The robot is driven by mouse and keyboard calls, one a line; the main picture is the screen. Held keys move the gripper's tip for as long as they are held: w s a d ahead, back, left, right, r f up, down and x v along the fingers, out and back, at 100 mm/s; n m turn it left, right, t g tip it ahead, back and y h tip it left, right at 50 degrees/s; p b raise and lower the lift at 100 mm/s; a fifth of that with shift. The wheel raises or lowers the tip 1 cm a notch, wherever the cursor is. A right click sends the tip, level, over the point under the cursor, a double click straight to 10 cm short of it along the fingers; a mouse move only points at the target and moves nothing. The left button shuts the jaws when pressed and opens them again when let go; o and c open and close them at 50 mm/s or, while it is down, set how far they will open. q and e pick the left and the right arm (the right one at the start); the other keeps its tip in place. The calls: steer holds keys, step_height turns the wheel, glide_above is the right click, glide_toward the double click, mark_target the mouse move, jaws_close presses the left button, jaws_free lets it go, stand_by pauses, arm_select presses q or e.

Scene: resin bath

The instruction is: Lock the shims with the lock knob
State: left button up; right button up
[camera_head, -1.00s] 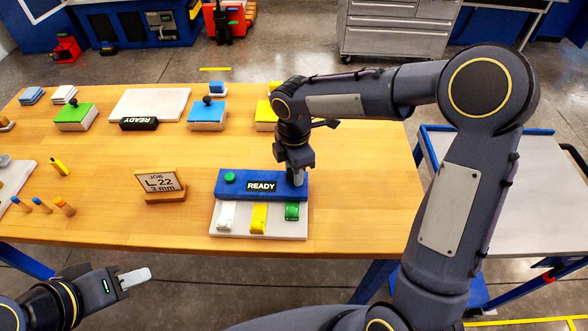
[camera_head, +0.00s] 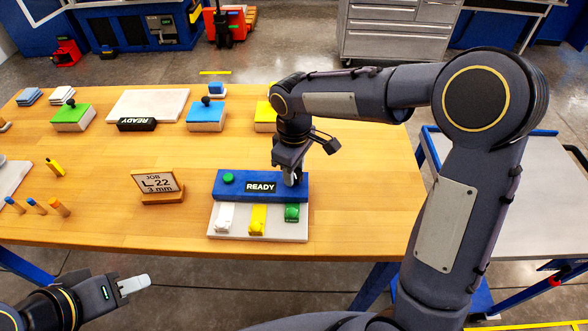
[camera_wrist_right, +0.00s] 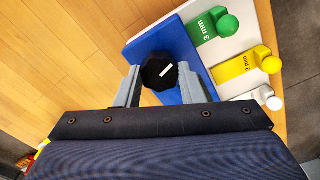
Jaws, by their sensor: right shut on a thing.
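The blue block (camera_head: 265,174) with a READY label and a green button stands on a pale base plate (camera_head: 297,228). The black lock knob with a white mark (camera_wrist_right: 160,71) sits at the block's right end. My right gripper (camera_head: 291,178) is shut on the knob, one finger on each side of it in the right wrist view (camera_wrist_right: 158,84). Three shims lie along the block's front: white (camera_head: 225,216), yellow marked 2 mm (camera_head: 258,220) and green marked 3 mm (camera_head: 292,213). My left gripper (camera_head: 135,284) hangs empty off the table's front edge; its finger gap cannot be made out.
A wooden sign (camera_head: 160,183) reading JOB L 22 3 mm stands left of the fixture. Pegs (camera_head: 37,206) and a yellow marker (camera_head: 55,166) lie further left. Colored blocks (camera_head: 206,113) line the back. A grey cart (camera_head: 525,195) stands right of the table.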

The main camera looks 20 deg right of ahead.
steer(key=shift+m, duration=1.7)
steer(key=o, duration=1)
steer(key=shift+r, duration=0.1)
step_height(320, 180, up, 8)
steer(key=shift+f, duration=0.25)
steer(key=shift+r, duration=0.1)
